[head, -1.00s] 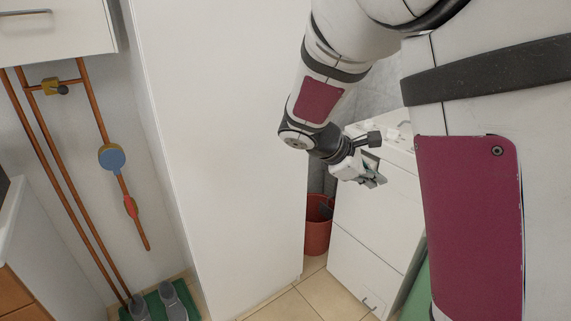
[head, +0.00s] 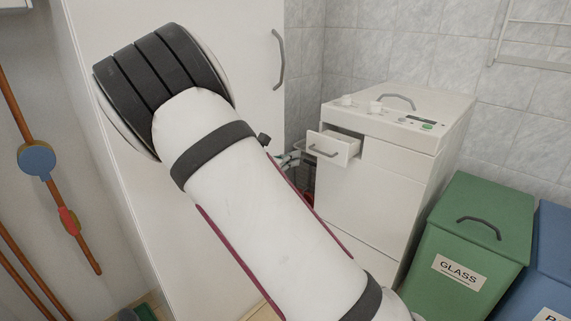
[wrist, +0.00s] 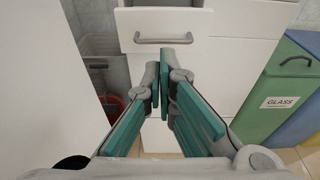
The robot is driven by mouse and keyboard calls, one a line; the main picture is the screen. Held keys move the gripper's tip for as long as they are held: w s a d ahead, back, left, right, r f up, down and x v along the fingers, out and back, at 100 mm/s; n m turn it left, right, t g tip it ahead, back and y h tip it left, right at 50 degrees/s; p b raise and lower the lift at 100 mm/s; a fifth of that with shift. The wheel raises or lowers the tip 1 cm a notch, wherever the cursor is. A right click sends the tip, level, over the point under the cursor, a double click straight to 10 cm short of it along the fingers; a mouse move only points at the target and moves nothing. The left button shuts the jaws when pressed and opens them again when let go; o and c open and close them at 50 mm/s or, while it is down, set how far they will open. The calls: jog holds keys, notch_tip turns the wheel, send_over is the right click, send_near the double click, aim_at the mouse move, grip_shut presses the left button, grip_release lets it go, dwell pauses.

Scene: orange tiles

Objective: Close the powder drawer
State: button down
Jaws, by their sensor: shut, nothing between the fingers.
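The powder drawer (head: 333,148) is a small white drawer with a grey handle, pulled out at the upper left of the white washing machine (head: 400,130). In the wrist view the drawer front (wrist: 190,25) is at the top centre, with its handle level. My gripper (wrist: 158,78) has teal fingers that are shut and empty. Its tips point toward the drawer from below the handle in that view; I see no clear contact. In the head view my arm hides most of the gripper, and only a bit shows left of the drawer.
A tall white cabinet (head: 250,50) stands left of the machine. A red bucket (wrist: 112,108) sits in the gap between them. A green bin marked GLASS (head: 470,235) and a blue bin (head: 553,250) stand on the right. Tiled wall is behind.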

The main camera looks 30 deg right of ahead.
jog(key=b, duration=0.3)
send_near(325, 144)
notch_tip(325, 144, down, 3)
jog(key=w+d, duration=0.1)
jog(key=d, duration=0.2)
jog(key=shift+w, duration=0.2)
jog(key=shift+d, duration=0.1)
jog(key=x, duration=0.3)
jog(key=r+x, duration=0.1)
jog(key=x, duration=0.2)
jog(key=p+x, duration=0.1)
jog(key=x, duration=0.2)
jog(key=shift+w+d+r, duration=0.1)
jog(key=shift+d+r, duration=0.15)
jog(key=shift+r, duration=0.15)
jog(key=shift+d, duration=0.1)
jog(key=shift+r, duration=0.1)
jog(key=shift+a, duration=0.35)
jog(key=p+v, duration=0.4)
jog(key=v, duration=0.9)
jog(key=shift+a, duration=0.3)
